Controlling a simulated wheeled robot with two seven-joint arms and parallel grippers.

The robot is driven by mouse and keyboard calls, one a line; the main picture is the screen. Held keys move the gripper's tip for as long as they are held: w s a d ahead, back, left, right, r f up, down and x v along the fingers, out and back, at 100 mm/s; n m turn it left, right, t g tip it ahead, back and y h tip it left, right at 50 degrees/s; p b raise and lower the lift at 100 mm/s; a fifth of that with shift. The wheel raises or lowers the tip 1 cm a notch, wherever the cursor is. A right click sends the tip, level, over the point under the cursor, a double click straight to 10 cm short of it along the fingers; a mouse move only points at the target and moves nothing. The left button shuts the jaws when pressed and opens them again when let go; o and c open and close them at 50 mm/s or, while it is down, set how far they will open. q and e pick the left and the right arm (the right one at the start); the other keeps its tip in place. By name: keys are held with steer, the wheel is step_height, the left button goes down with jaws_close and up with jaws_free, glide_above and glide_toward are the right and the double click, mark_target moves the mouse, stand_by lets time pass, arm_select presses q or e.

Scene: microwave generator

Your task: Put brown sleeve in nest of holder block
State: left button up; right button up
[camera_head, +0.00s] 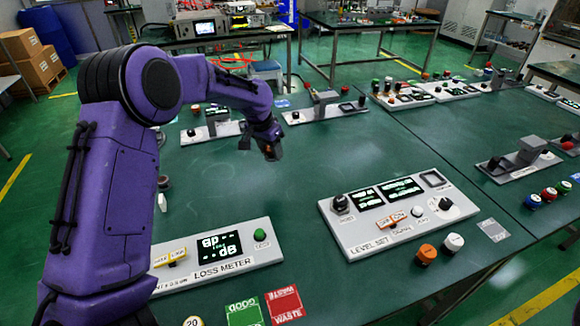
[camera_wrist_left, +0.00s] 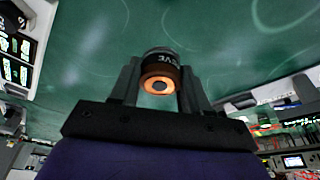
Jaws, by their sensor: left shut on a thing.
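My left gripper (camera_head: 268,146) hangs above the green table, past its middle, in the head view. In the left wrist view its two fingers (camera_wrist_left: 160,78) are shut on the brown sleeve (camera_wrist_left: 160,70), a short round piece with an orange-brown end ring, a dark hole and white lettering on its dark side. In the head view the sleeve cannot be made out from the dark fingertips. Grey blocks stand on panels at the far side (camera_head: 325,98) and at the right (camera_head: 531,148); I cannot tell which is the holder block, and no nest shows clearly. My right gripper is not in view.
The LOSS METER panel (camera_head: 262,258) and LEVEL SET panel (camera_head: 362,232) lie nearer the front. The table around the gripper is mostly clear.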

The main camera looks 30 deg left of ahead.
arm_select(q)
steer(key=w+d+f, duration=0.1)
steer(key=w+d, duration=0.1)
steer(key=w, duration=0.1)
steer(key=p, duration=0.1)
glide_above(295, 174)
steer(key=s, duration=0.1)
steer(key=f, duration=0.5)
steer(key=shift+a+f, duration=0.2)
steer(key=shift+f, duration=0.15)
steer(key=x, duration=0.1)
steer(key=p+x, duration=0.2)
steer(key=shift+s+d+f, duration=0.1)
steer(key=shift+s+f, duration=0.1)
steer(key=shift+f, duration=0.1)
steer(key=shift+s+f+b, duration=0.1)
steer(key=shift+f+b, duration=0.15)
steer(key=shift+b, duration=0.05)
steer(key=o, duration=1.2)
